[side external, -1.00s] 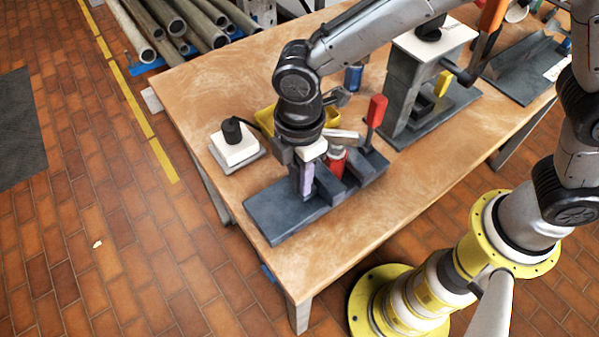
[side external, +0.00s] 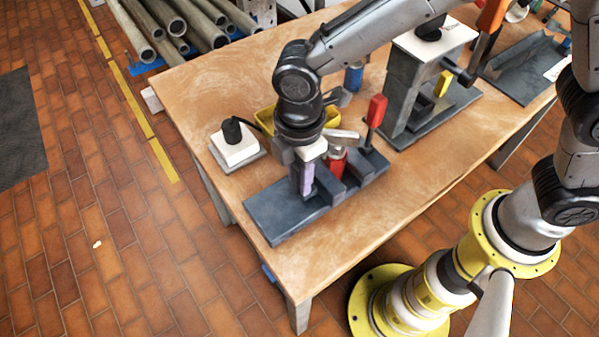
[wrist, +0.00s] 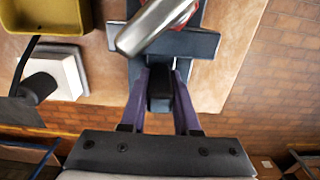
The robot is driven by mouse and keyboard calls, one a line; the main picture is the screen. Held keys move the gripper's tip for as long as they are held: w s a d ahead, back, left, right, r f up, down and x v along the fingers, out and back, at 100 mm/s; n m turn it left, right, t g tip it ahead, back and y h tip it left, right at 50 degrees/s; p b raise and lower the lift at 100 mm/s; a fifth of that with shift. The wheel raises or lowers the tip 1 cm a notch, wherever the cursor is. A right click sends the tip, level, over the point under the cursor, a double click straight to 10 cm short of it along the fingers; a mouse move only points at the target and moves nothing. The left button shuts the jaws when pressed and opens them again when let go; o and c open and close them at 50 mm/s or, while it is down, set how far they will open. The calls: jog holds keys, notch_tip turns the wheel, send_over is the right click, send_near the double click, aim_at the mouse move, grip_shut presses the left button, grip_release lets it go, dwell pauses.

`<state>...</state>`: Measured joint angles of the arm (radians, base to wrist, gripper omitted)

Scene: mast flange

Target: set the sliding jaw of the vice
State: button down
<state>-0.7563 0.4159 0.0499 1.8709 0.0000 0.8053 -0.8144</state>
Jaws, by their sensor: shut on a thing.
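The vice is dark grey, with a flat base (side external: 268,215) near the table's front-left corner. A wide grey jaw block (side external: 330,186) stands across it and also shows in the wrist view (wrist: 203,44). My gripper (side external: 306,190) points down over the base, left of that block. In the wrist view its two purple fingers (wrist: 163,72) stand on either side of a narrow dark piece of the sliding jaw (wrist: 160,92), closed on it. A red part with a silver bar (wrist: 150,28) lies just beyond the wide block. The fingertips' exact contact is partly hidden.
A white block with a black knob (side external: 236,145) stands left of the vice, and a yellow bin (side external: 264,118) behind it. A red-handled lever (side external: 376,111) rises at the vice's right end. A tall grey press (side external: 408,85) stands behind. The table front right is clear.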

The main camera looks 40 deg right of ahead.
jog(key=shift+a+r, duration=0.1)
jog(key=shift+a, duration=2.6)
jog(key=c, duration=0.7)
grip_release()
jog(key=shift+o, duration=0.3)
jog(key=shift+d, duration=0.1)
notch_tip(320, 180, up, 14)
